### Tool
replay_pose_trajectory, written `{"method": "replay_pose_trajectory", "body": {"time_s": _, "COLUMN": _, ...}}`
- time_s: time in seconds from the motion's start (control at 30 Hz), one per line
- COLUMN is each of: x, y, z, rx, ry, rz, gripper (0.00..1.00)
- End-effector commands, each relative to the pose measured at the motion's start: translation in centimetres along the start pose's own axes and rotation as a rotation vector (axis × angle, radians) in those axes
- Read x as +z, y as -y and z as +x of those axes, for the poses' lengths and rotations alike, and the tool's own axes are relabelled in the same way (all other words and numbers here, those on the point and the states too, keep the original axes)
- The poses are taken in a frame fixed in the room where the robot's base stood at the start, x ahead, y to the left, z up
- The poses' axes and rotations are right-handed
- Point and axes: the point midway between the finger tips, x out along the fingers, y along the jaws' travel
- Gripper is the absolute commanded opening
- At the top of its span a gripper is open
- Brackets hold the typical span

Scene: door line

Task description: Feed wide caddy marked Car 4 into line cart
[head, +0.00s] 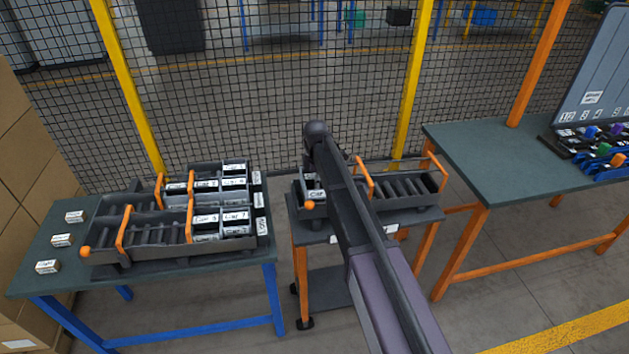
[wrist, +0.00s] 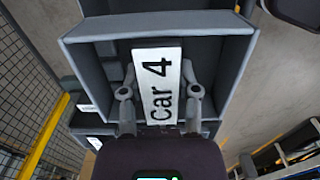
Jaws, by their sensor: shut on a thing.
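The wide caddy marked Car 4 (wrist: 238,50) fills the upper wrist view as an open grey box. Its white label (wrist: 158,85) faces my camera. My gripper (wrist: 160,98) is shut on the caddy, one finger on each side of the label. The line cart (head: 412,215) stands at centre right in the head view, with orange legs and a dark slotted rack (head: 405,187) on top. My arm reaches over the cart and hides part of it, and my gripper is hidden there. A labelled dark caddy (head: 316,195) shows at the rack's left end; I cannot tell whether it is the held one.
A blue-legged table (head: 185,268) at left carries two racks (head: 150,240) with several labelled caddies and three small labelled blocks (head: 61,240). A green-topped table (head: 490,160) stands at right. A mesh fence (head: 270,110) runs behind. Clear floor (head: 530,270) lies at front right.

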Motion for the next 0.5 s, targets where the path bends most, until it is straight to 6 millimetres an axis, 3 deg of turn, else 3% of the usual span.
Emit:
{"method": "replay_pose_trajectory", "body": {"time_s": 0.2, "x": 0.0, "y": 0.0, "z": 2.3, "rx": 0.000, "ry": 0.000, "rz": -0.001, "gripper": 0.00}}
{"method": "replay_pose_trajectory", "body": {"time_s": 0.5, "x": -0.1, "y": 0.0, "z": 3.9, "rx": 0.000, "ry": 0.000, "rz": -0.001, "gripper": 0.00}}
